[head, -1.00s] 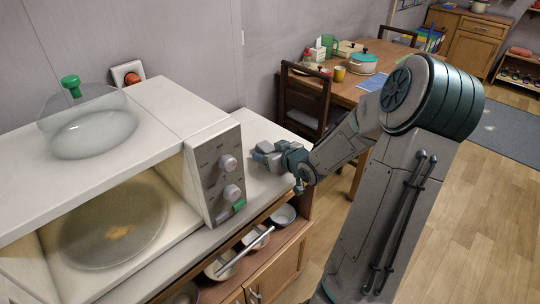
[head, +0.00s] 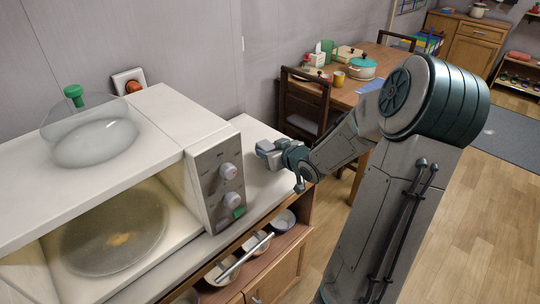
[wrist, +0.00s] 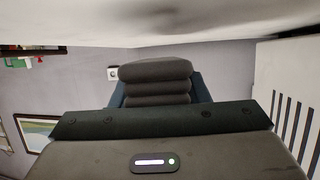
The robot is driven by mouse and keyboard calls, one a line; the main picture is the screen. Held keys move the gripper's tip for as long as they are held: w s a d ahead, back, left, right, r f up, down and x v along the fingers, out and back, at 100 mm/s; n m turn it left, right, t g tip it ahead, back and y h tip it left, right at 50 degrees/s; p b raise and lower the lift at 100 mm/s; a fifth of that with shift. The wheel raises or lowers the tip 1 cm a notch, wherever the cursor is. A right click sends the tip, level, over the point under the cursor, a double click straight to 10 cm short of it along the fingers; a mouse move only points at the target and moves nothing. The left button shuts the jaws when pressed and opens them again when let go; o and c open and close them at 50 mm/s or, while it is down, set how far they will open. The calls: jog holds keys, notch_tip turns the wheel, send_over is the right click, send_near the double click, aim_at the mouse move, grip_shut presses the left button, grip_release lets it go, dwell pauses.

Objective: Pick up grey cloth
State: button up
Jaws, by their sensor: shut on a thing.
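My gripper (head: 265,148) is low over the white counter top, right of the microwave's control panel, with its fingers pointing left. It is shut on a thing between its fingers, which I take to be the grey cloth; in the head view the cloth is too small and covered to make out. In the wrist view the gripper's dark grey ribbed end (wrist: 155,82) shows close to the pale counter surface (wrist: 160,20), which runs along the top of the picture. I cannot tell cloth from finger there.
The open microwave (head: 216,178) stands just left of the gripper, with a glass turntable (head: 85,240) bearing a yellowish patch. A clear cover with a green knob (head: 95,142) sits on top. Bowls (head: 284,220) are on the shelf below. A dining table (head: 345,95) stands behind.

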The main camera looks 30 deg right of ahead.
jog(key=s+d+r+p, duration=0.4)
jog(key=d+r, duration=0.4)
jog(key=d, duration=0.2)
jog(key=shift+s+d+p, duration=0.2)
jog(key=shift+s+p, duration=0.2)
jog(key=shift+s, duration=0.2)
jog(key=o, duration=0.4)
jog(key=c, duration=0.3)
